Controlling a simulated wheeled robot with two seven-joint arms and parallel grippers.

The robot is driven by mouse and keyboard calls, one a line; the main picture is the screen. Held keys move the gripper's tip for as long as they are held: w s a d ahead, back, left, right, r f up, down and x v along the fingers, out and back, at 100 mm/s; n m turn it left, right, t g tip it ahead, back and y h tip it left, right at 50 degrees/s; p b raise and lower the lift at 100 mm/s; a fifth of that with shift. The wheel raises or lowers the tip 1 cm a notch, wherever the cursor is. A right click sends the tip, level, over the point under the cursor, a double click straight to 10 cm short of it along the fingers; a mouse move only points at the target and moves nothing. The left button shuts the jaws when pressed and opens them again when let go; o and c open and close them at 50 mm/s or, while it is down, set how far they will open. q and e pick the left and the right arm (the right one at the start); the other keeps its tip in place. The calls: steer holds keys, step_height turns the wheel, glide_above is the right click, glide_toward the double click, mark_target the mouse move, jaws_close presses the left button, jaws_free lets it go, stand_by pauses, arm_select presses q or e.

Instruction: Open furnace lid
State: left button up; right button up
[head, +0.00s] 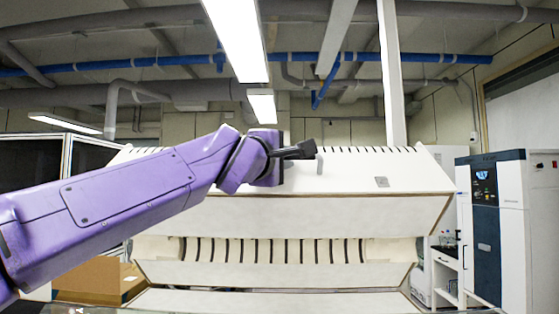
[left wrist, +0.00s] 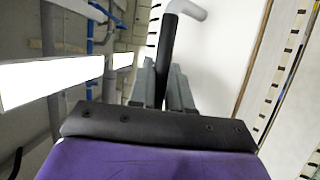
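The furnace lid (head: 365,172) is the large cream-white angled panel in the middle of the head view, with a row of dark slots along its top edge. Its handle is a black bar with a pale bent end (head: 319,165); the black bar (left wrist: 168,45) shows better in the left wrist view. My left gripper (head: 290,152) is at the handle, left of the middle of the lid. In the left wrist view its grey fingers (left wrist: 164,85) lie on both sides of the black bar and look shut on it. My right gripper is in neither view.
Below the lid is a slotted lower cream section (head: 280,272). A cardboard box (head: 90,280) stands at the lower left. A white and dark blue machine (head: 510,225) stands at the right. Ceiling lights and blue pipes (head: 150,63) are overhead.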

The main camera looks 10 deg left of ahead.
arm_select(q)
steer(key=shift+o, duration=0.3)
steer(key=b+v, duration=0.6)
steer(key=v, duration=0.4)
steer(key=shift+s, duration=0.2)
steer(key=shift+s+a, duration=0.1)
